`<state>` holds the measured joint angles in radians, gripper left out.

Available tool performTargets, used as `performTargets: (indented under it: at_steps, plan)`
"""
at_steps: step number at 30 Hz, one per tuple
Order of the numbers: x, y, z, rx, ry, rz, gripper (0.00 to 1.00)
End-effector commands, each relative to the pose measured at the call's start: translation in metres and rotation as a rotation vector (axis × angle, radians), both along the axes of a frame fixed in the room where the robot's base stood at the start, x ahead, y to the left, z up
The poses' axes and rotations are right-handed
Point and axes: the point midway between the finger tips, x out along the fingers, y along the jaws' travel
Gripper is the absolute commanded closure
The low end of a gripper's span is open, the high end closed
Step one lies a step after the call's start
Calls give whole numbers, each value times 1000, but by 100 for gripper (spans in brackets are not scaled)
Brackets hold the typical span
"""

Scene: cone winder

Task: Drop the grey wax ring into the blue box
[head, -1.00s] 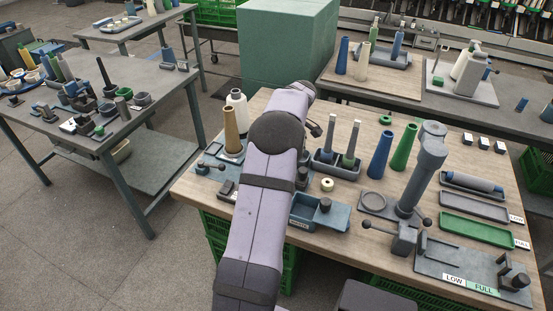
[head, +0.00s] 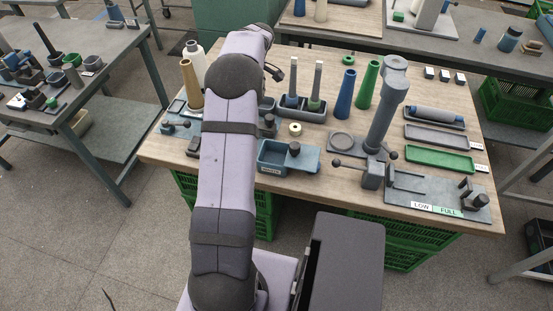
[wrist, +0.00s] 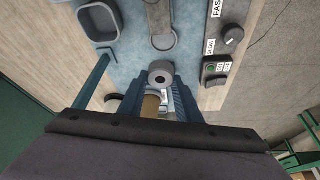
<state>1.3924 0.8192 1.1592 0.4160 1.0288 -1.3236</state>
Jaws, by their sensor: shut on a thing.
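The grey wax ring (wrist: 161,72) shows in the wrist view between the fingertips of my gripper (wrist: 160,88). In the head view my own arm hides the gripper and the ring. The blue box (head: 270,158) stands at the front edge of the wooden table in the head view, just right of my arm. It is open-topped with a label on its front, and a dark knob stands at its right end.
A tan cone (head: 190,84) and a white cone stand left of my arm. A cream ring (head: 295,129) lies behind the box. Blue (head: 344,95) and green cones and a grey post (head: 384,110) stand to the right.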

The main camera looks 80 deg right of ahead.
Motion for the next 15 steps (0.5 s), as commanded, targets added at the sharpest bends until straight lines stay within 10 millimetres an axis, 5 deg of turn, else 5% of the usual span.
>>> performTargets:
  at_steps: [8, 15]
  plan:
    - [-23, -8, 18, -1, 0, -42, 90]
    - [-64, -22, 55, -2, 0, -113, 90]
